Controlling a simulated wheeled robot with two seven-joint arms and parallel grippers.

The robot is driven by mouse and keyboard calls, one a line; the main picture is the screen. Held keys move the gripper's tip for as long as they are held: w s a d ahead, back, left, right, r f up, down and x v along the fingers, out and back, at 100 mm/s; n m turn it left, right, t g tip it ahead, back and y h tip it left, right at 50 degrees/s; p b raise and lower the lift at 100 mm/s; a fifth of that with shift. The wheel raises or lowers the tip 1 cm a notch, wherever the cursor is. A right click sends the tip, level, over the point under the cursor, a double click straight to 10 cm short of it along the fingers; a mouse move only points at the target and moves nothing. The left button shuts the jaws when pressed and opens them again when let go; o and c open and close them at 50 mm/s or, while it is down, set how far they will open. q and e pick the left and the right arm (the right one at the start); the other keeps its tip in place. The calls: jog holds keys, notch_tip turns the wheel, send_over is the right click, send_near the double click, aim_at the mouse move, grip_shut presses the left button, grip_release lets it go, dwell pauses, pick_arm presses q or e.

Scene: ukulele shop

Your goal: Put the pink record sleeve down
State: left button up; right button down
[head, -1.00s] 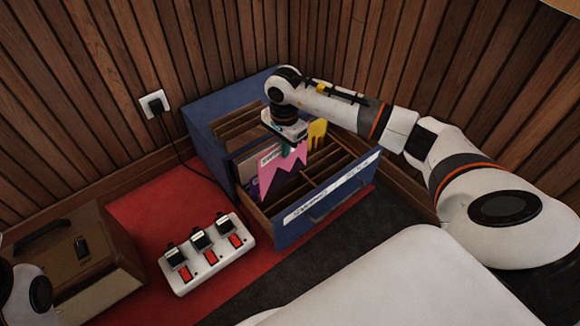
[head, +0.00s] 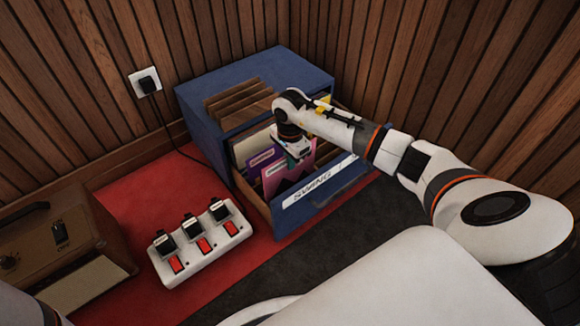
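The pink record sleeve (head: 280,182) stands roughly upright, mostly down inside the open drawer (head: 290,217) of the blue cabinet, behind its labelled front. My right gripper (head: 298,152) points down over the drawer at the sleeve's top edge and appears shut on it, though the fingertips are partly hidden. A purple sleeve (head: 262,158) stands in the drawer just left of the gripper. Part of the drawer's right side is hidden by my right arm. My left gripper is out of view.
The blue cabinet (head: 205,130) stands in the wood-panelled corner. A white switch box (head: 202,245) lies on the red mat (head: 165,198), and a brown case (head: 85,235) stands at left. A cable runs from the wall socket (head: 145,82) behind the cabinet.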

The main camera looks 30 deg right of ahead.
aim_at(290, 174)
jog(key=shift+f, duration=0.7)
jog(key=shift+f+b, duration=0.4)
jog(key=shift+f, duration=0.2)
jog(key=c, duration=1.6)
grip_release()
